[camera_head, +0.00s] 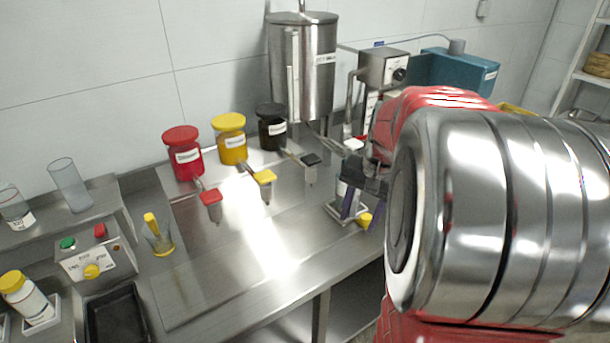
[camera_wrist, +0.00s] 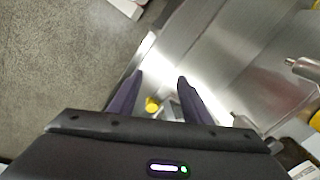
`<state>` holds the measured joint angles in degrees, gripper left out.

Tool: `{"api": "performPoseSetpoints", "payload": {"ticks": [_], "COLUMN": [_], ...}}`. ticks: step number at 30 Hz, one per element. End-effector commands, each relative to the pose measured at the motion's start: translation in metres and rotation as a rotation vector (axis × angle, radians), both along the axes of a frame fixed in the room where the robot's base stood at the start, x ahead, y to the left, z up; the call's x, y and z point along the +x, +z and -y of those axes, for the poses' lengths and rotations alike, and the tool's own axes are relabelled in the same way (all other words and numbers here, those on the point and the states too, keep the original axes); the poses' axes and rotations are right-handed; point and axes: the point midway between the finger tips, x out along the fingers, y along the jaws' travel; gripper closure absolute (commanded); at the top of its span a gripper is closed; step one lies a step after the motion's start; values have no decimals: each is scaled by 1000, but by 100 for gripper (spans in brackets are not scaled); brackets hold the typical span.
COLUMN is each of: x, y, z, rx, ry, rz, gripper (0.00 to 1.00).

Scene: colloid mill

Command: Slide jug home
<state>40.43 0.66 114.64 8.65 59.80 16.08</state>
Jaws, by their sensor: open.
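A small clear vessel (camera_head: 160,243) with an upright yellow strip, possibly the jug, stands on the steel bench beside the control box. My gripper (camera_head: 362,208) is well to its right, at the bench's right part, with its purple fingers pointing down. The fingers are spread and I see nothing gripped between them; they also show in the wrist view (camera_wrist: 160,78). Close by the gripper is a low pale stand (camera_head: 340,212) with a partly hidden container on it. A yellow knob or cap is beside it (camera_head: 365,220), and shows between the fingers in the wrist view (camera_wrist: 152,104).
Red (camera_head: 184,157), yellow (camera_head: 230,140) and black (camera_head: 271,132) jars stand along the back, with spouts in front. A steel hopper (camera_head: 303,70) is behind. A control box (camera_head: 95,262) and black tray (camera_head: 115,318) are at left. The front middle bench is clear.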

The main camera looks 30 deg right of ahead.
Motion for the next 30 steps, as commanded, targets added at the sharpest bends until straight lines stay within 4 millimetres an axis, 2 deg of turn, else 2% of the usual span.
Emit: {"api": "performPoseSetpoints", "payload": {"ticks": [1, 9, 18, 23, 27, 30], "x": [1, 7, 16, 30, 41, 44], "y": [-4, -18, -23, -12, 10, 17], "z": [16, 88, 150, 164, 165, 162], "rx": [24, 155, 302, 366, 412, 446], "ry": [-61, -401, -767, -917, -1033, -1111], "rz": [-8, -32, -50, -54, -53, -69], "gripper": [56, 56, 56, 56, 56, 56]}}
